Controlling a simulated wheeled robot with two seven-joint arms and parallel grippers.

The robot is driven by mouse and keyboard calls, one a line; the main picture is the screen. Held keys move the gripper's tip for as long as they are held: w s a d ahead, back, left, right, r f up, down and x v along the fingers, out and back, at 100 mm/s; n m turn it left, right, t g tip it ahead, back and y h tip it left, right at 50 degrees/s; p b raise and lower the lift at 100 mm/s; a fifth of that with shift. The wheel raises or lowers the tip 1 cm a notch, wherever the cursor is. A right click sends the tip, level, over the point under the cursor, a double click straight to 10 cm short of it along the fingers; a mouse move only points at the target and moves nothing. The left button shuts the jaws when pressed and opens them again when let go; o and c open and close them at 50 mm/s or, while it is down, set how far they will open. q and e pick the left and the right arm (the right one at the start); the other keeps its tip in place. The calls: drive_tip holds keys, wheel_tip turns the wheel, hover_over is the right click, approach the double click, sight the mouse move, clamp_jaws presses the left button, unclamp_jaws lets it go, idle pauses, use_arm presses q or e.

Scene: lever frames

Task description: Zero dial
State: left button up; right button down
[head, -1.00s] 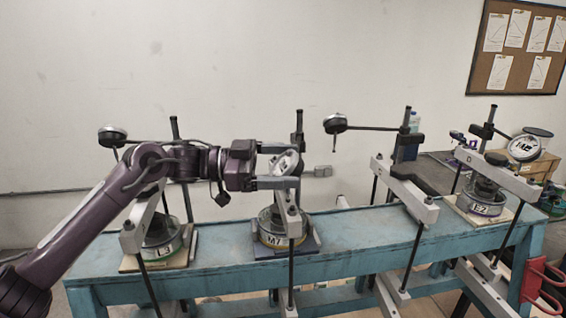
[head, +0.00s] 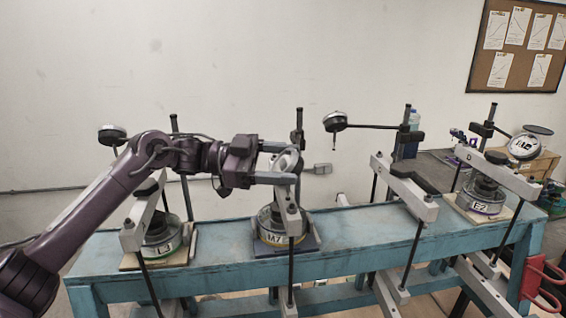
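My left gripper (head: 292,163) is at the M7 station, with one finger above and one below its dial gauge (head: 287,160). The fingers partly hide the dial, and I cannot tell whether they touch its rim. Below it, the soil ring labelled M7 (head: 275,240) sits on a dark base plate under a lever beam. Other dials are at the L3 station (head: 112,135), the empty third station (head: 335,121) and the E2 station (head: 524,146). My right gripper is not in view.
The blue bench (head: 350,240) carries several lever frames with upright posts. The ring labelled L3 (head: 160,243) is left and the E2 ring (head: 483,205) right. A bottle (head: 410,135) and a wooden box (head: 537,165) stand behind. A corkboard (head: 516,45) hangs on the wall.

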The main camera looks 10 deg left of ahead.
use_arm(q)
drive_tip(key=o, duration=0.4)
drive_tip(key=shift+a+f+b, duration=0.15)
drive_tip(key=shift+a+b, duration=0.15)
drive_tip(key=shift+a, duration=0.05)
drive_tip(key=a+b, duration=0.1)
drive_tip(key=a, duration=0.1)
drive_tip(key=a+b, duration=0.1)
drive_tip(key=a, duration=0.1)
drive_tip(key=s+a+b, duration=0.1)
drive_tip(key=a, duration=0.2)
drive_tip(key=shift+r, duration=0.2)
